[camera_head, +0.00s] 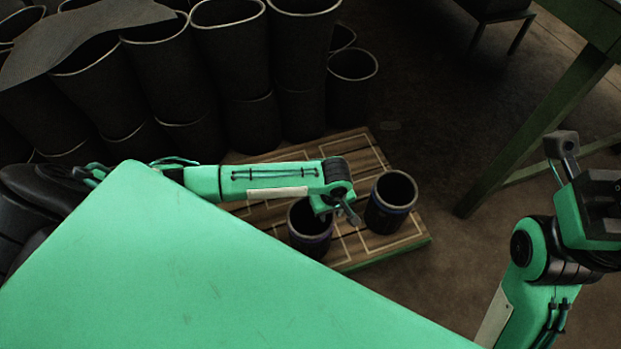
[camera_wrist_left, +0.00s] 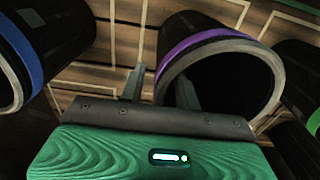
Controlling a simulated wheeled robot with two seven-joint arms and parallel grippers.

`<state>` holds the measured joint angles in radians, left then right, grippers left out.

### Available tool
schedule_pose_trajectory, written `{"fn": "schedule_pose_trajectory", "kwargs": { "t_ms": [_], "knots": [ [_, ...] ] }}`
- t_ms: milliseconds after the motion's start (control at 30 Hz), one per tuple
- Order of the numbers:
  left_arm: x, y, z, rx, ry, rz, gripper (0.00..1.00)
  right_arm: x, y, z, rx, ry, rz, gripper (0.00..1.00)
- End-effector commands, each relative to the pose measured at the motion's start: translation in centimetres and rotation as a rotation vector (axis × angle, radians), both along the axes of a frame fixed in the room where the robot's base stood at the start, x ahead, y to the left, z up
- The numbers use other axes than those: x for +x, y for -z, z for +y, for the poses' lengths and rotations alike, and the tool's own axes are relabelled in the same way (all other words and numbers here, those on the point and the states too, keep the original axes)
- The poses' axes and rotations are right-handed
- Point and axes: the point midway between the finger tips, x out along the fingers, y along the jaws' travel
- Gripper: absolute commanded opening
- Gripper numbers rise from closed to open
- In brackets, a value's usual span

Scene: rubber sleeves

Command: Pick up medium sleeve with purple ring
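The sleeve with the purple ring (camera_wrist_left: 215,45) is a dark open tube seen large in the left wrist view, its mouth facing the camera. My left gripper (camera_wrist_left: 160,85) is open at its near rim. One finger shows outside the wall and the other in front of the mouth; contact is not clear. In the head view my left gripper (camera_head: 347,212) hangs over a dark sleeve (camera_head: 310,228), apparently this one, whose ring colour is hard to read there. My right gripper (camera_head: 562,150) is raised at the right edge, partly cut off; its fingers are unclear.
A blue-ringed sleeve (camera_head: 391,202) stands close to the right on the wooden pallet (camera_head: 405,241). Green-ringed sleeves (camera_wrist_left: 303,112) are at the right in the wrist view. Large dark sleeves (camera_head: 230,70) crowd the back left. A green surface (camera_head: 180,270) covers the front.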

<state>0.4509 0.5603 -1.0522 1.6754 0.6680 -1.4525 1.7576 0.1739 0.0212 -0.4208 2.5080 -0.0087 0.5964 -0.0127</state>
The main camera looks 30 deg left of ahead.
Motion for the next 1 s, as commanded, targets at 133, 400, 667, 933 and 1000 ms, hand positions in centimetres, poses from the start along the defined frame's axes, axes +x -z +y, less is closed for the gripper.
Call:
{"fn": "schedule_pose_trajectory", "kwargs": {
  "t_ms": [133, 400, 667, 933, 1000],
  "knots": [
    [0.01, -0.06, 0.01, 0.0, 0.0, 0.0, 0.31, 0.0, -0.03, -0.01, 0.0, 0.0, 0.0, 0.49],
    [0.0, -0.05, 0.0, 0.0, 0.0, 0.0, 0.0, 0.0, -0.02, -0.02, 0.001, 0.0, 0.0, 0.49],
    [-0.02, -0.04, 0.01, 0.001, 0.0, 0.001, 0.0, -0.01, -0.02, -0.03, 0.001, 0.001, 0.0, 0.49],
    [-0.04, -0.04, 0.01, 0.001, 0.0, 0.001, 0.0, -0.02, -0.02, -0.04, 0.001, 0.001, -0.001, 0.49],
    [-0.04, -0.03, 0.01, 0.001, 0.0, 0.001, 0.0, -0.02, -0.02, -0.04, 0.001, 0.001, -0.001, 0.49]
  ]
}}
